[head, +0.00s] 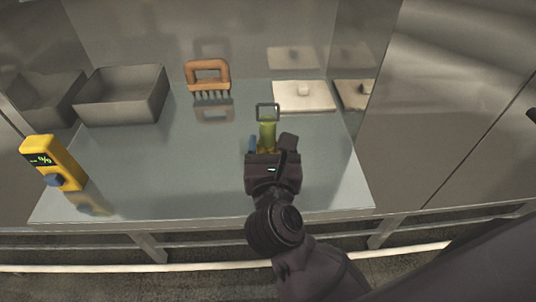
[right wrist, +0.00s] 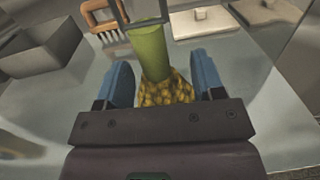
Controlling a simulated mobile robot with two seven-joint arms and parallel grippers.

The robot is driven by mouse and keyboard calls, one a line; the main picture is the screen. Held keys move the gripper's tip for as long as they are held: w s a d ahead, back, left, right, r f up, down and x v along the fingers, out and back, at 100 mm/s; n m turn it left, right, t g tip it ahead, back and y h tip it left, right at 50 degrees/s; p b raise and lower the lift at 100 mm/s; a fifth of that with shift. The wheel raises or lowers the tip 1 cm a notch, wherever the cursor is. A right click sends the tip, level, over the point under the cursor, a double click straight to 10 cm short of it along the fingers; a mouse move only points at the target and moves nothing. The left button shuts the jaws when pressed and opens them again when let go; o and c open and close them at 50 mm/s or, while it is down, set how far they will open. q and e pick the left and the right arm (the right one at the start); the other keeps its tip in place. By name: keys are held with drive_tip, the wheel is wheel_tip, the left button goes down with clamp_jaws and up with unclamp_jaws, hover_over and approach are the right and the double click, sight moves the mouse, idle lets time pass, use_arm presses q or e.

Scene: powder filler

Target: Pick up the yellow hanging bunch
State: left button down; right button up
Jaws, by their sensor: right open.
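The yellow hanging bunch (right wrist: 165,88) shows in the right wrist view as a knobbly yellow mass below a green cylindrical part (right wrist: 148,50), with a dark square loop (right wrist: 140,12) at its far end. In the head view the green part (head: 267,133) and the loop show beyond my right gripper, which hides most of the yellow. My right gripper (right wrist: 158,85) is open, its blue fingers on either side of the bunch with gaps visible. It also shows in the head view (head: 265,146). My left gripper is not in view.
A grey bin (head: 122,95) stands at the back left, a yellow device with a display (head: 52,160) at the left front. An orange-handled brush (head: 208,75) and a white lidded block (head: 304,96) are at the back. The table (head: 180,170) is clear left of my gripper.

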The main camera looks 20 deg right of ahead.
drive_tip(key=shift+a+x, duration=0.15)
drive_tip(key=shift+x, duration=1.15)
drive_tip(key=shift+a+x, duration=0.15)
drive_tip(key=shift+x, duration=1.2)
drive_tip(key=shift+w+f, duration=0.1)
drive_tip(key=shift+f, duration=0.05)
drive_tip(key=c, duration=1.1)
clamp_jaws()
